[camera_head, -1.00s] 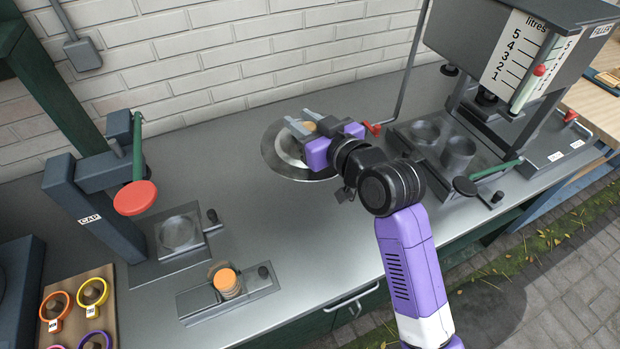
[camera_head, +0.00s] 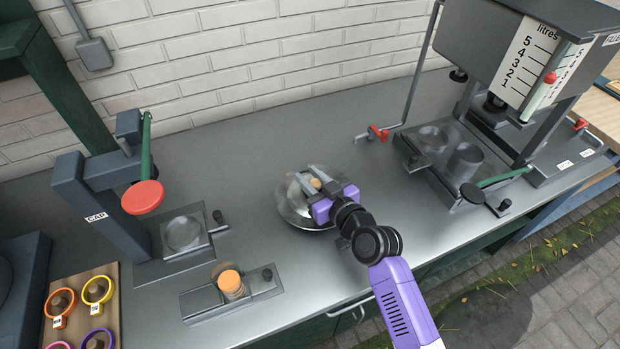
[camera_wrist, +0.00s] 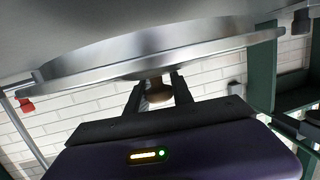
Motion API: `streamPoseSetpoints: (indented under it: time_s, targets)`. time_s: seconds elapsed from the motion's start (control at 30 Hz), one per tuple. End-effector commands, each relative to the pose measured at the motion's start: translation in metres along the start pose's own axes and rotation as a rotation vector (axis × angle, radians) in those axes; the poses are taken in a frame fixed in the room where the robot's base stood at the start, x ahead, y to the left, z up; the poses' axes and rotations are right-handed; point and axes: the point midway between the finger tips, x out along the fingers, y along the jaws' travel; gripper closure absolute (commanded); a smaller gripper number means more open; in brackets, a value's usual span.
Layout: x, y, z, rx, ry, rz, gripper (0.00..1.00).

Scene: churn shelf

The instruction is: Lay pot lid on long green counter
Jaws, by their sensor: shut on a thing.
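The pot lid (camera_head: 290,209) is a round, shiny metal disc with a light brown wooden knob (camera_head: 316,184). My gripper (camera_head: 310,180) is shut on the knob, and the lid lies beneath the fingers over the middle of the counter. In the wrist view the lid (camera_wrist: 165,52) spans the top, its knob (camera_wrist: 159,92) between the two fingers. The long counter (camera_head: 330,115) has a bare grey metal top and green front. The lid looks roughly level, close to the top; I cannot tell whether they touch. My gripper hides part of the lid.
A capping press (camera_head: 92,205) with a red disc stands left. A slide fixture with an orange-topped stack (camera_head: 230,283) is at the front. A filler machine (camera_head: 500,45) stands right, with a red-handled rod (camera_head: 378,132) beside it. The counter around the lid is clear.

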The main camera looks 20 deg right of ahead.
Motion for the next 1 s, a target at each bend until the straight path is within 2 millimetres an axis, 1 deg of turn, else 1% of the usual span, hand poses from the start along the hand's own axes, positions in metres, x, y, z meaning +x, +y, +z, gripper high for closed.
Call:
streamPoseSetpoints:
  time_s: [0.27, 0.83, 0.93, 0.97, 1.0]
  targets:
    - [0.001, 0.0, 0.001, -0.002, 0.003, 0.002, 1.0]
    - [0.003, 0.0, 0.014, -0.001, 0.003, 0.001, 1.0]
    - [0.003, 0.0, 0.013, -0.001, 0.003, 0.001, 1.0]
    - [0.003, 0.0, 0.014, -0.001, 0.001, 0.0, 0.7]
    - [0.003, 0.0, 0.014, -0.001, 0.001, 0.001, 0.62]
